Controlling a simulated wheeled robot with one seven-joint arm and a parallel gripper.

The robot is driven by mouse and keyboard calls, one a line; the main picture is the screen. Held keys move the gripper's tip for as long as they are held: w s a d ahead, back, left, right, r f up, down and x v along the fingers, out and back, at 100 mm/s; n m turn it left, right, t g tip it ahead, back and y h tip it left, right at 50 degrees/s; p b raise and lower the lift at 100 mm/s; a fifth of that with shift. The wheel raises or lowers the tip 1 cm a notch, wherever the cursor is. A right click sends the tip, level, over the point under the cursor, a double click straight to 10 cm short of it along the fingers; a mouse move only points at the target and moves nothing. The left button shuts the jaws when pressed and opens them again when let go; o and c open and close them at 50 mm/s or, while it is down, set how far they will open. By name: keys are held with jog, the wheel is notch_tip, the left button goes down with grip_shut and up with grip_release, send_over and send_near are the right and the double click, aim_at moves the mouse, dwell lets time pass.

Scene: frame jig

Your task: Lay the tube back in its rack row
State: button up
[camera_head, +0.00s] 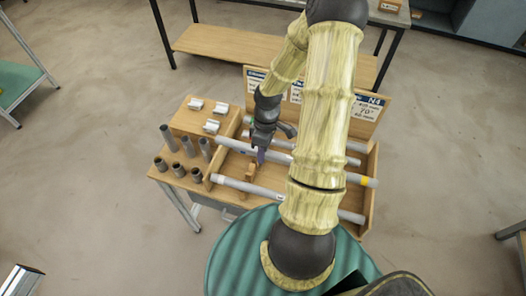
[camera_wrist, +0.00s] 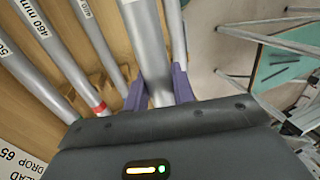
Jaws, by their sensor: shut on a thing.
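My gripper (camera_head: 261,154) has purple fingers, which show on both sides of a grey tube in the wrist view (camera_wrist: 160,90). It is shut on this tube (camera_wrist: 146,40). In the head view the held tube (camera_head: 235,149) lies across the wooden rack (camera_head: 209,178), and my arm hides part of it. Other grey tubes rest in the rack: a front one (camera_head: 240,185) and ones at the back. In the wrist view a tube marked 460 mm (camera_wrist: 60,55) has a red band. I cannot tell whether the held tube touches the rack.
Several short grey cylinders (camera_head: 176,170) stand left of the rack, with white blocks (camera_head: 221,108) behind them. A labelled wooden board (camera_head: 366,112) rises at the rack's back. A wooden bench (camera_head: 225,41) stands beyond. A green round surface (camera_head: 235,262) is in front.

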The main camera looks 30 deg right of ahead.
jog(key=shift+f+b, duration=5.45)
jog(key=shift+f, duration=1.1)
jog(key=shift+f, duration=0.3)
jog(key=o, duration=1.1)
jog(key=shift+c, duration=0.2)
jog(key=v, duration=1.7)
jog(key=shift+r, duration=0.25)
